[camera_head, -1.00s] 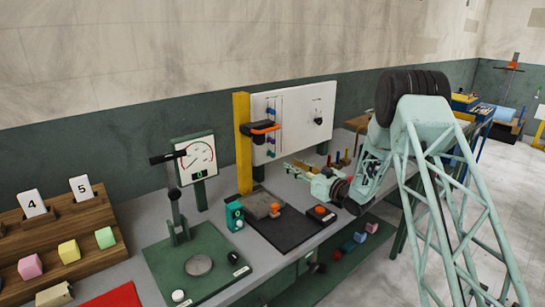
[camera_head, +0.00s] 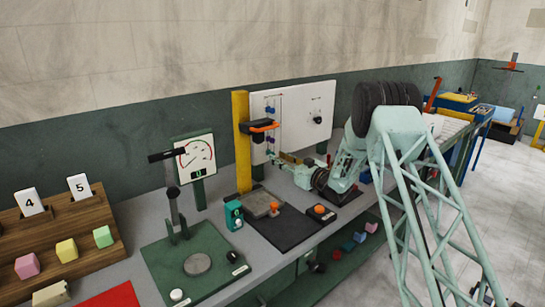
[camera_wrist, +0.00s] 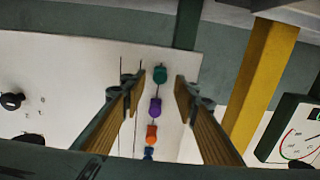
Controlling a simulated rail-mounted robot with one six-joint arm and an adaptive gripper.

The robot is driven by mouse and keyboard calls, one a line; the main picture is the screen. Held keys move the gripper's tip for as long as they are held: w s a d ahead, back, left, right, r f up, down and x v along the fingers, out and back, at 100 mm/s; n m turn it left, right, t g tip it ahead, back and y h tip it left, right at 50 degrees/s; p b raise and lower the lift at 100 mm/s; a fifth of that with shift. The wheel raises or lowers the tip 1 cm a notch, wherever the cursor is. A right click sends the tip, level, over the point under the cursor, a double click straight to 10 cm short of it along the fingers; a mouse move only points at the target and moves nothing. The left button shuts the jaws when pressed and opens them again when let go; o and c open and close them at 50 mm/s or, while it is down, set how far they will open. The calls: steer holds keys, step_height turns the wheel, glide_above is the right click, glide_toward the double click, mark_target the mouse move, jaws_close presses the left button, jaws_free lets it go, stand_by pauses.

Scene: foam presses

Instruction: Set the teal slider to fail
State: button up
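The teal slider (camera_wrist: 160,75) is on the white panel (camera_wrist: 80,65) in the wrist view. A purple slider (camera_wrist: 155,107), an orange slider (camera_wrist: 151,134) and a blue slider (camera_wrist: 148,153) follow below it in that picture. My gripper (camera_wrist: 158,88) is open, with one finger on each side of the teal slider in the picture; I cannot tell how far short of the panel they are. In the head view my gripper (camera_head: 283,158) is at the lower left part of the panel (camera_head: 300,110). I cannot make out the teal slider there. No fail marking is readable.
A yellow post (camera_head: 242,145) stands at the panel's left edge, with an orange and black press part (camera_head: 261,126) beside it. A gauge board (camera_head: 195,158) is further left. A teal box (camera_head: 234,215) and a dark plate (camera_head: 290,232) are on the bench below.

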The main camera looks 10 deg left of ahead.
steer(key=shift+x, duration=2.35)
steer(key=shift+c, duration=0.9)
jaws_close()
